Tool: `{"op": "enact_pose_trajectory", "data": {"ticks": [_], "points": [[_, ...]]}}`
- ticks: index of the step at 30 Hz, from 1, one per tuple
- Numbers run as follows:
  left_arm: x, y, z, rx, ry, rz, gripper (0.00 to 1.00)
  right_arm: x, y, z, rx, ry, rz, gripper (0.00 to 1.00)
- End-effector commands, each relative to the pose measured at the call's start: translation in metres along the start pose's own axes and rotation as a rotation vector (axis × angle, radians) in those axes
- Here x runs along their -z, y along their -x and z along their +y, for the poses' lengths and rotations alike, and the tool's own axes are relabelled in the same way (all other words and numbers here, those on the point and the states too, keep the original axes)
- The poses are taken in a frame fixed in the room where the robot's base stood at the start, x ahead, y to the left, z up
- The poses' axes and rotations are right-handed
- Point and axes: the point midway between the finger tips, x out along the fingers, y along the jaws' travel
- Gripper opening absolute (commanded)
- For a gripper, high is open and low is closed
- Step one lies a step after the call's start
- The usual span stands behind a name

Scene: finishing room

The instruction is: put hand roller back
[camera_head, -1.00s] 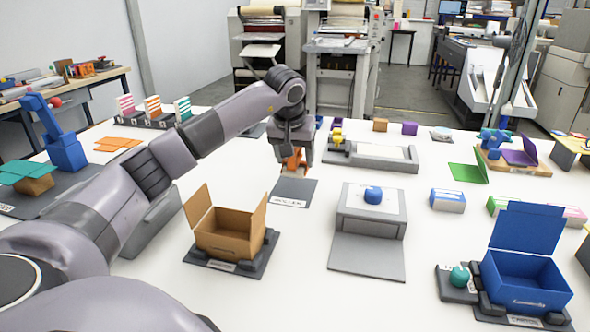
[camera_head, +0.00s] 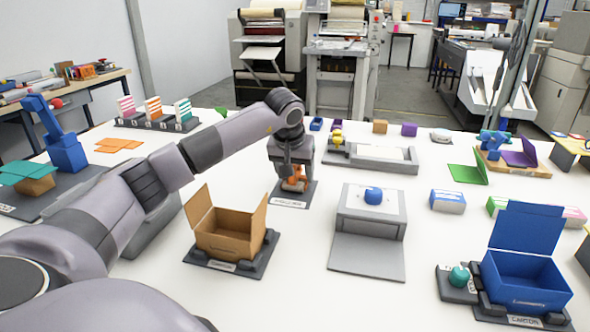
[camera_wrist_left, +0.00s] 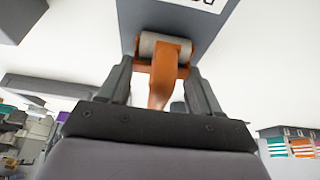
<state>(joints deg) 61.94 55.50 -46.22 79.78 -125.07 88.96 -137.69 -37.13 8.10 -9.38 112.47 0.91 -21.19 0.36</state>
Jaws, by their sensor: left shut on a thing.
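The hand roller is orange with a grey cylinder. It shows in the head view (camera_head: 295,183) and in the left wrist view (camera_wrist_left: 166,62). My left gripper (camera_head: 294,178) is shut on it, with one finger on each side of the orange frame in the left wrist view (camera_wrist_left: 160,78). The roller is over the grey labelled roller mat (camera_head: 308,190), low at its surface; I cannot tell whether it touches. The mat also fills the top of the left wrist view (camera_wrist_left: 205,22). My right gripper is not in view.
An open brown carton (camera_head: 228,240) stands in front of the mat, to the left. A grey stand with a blue knob (camera_head: 370,213) is to the right. A long grey tray (camera_head: 370,158) lies behind. An open blue box (camera_head: 525,275) is at the front right.

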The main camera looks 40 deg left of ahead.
Motion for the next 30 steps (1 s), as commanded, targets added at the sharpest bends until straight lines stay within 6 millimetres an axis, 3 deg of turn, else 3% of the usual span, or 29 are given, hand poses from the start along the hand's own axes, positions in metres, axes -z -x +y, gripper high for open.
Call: {"op": "enact_pose_trajectory", "data": {"ticks": [1,3,14,17,30], "points": [[-0.008,-0.009,0.000,0.009,-0.006,-0.023,0.74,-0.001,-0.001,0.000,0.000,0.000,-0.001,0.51],[-0.008,-0.009,0.000,0.009,-0.006,-0.023,0.89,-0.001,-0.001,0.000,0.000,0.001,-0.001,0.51],[-0.002,-0.001,0.001,0.004,-0.004,-0.013,0.89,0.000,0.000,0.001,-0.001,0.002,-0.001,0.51],[0.002,0.012,0.001,0.004,-0.004,-0.011,0.89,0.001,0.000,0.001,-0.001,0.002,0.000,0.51],[0.003,0.105,0.001,0.004,-0.004,-0.009,0.89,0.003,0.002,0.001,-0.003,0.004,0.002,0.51]]}}
